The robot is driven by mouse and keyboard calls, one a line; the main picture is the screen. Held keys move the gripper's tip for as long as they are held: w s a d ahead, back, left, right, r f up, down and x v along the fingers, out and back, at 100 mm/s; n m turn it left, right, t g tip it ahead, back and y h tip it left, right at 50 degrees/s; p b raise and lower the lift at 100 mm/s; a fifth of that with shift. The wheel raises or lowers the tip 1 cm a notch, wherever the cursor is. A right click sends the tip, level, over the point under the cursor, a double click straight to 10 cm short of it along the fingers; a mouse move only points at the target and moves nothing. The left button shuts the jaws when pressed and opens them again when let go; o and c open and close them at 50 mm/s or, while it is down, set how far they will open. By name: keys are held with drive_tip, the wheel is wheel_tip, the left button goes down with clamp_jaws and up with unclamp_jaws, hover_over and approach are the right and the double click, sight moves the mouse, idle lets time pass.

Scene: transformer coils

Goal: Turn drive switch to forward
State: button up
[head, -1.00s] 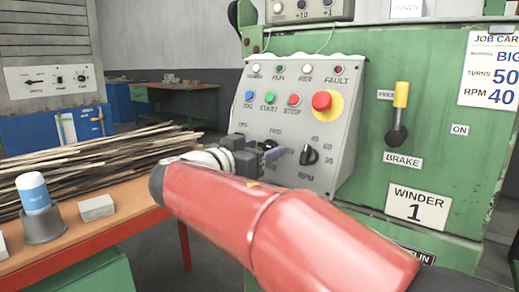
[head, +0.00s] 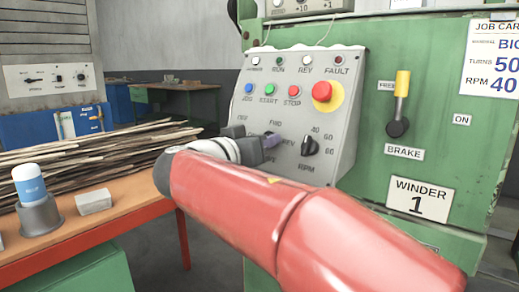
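The grey sloped control panel (head: 335,130) stands in the middle of the head view. I cannot tell whether the fingers touch or enclose the switch. My red arm comes in from the lower right.
The black RPM knob (head: 310,146) is just right of my gripper. The red emergency button (head: 322,92) and several coloured buttons lie above. A yellow-handled brake lever (head: 402,85) is on the green winder. An orange-topped bench (head: 130,215) stands left.

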drive_tip(key=n+y+p, duration=0.2)
drive_tip(key=n, duration=0.4)
drive_tip(key=n+g+y+p, duration=0.1)
drive_tip(key=n+y+p, duration=0.1)
drive_tip(key=n, duration=0.4)
drive_tip(key=d+r+n+y+p, duration=0.1)
drive_tip(key=n+y+p, duration=0.1)
drive_tip(key=n, duration=0.3)
drive_tip(key=shift+s+r+n, duration=0.1)
drive_tip(key=shift+n, duration=0.3)
drive_tip(key=shift+a+g+p, duration=0.1)
drive_tip(key=shift+g+p, duration=0.2)
drive_tip(key=o, duration=1)
drive_tip(key=v, duration=0.7)
drive_tip(key=shift+s+b, duration=0.35)
drive_tip(key=shift+s, duration=0.05)
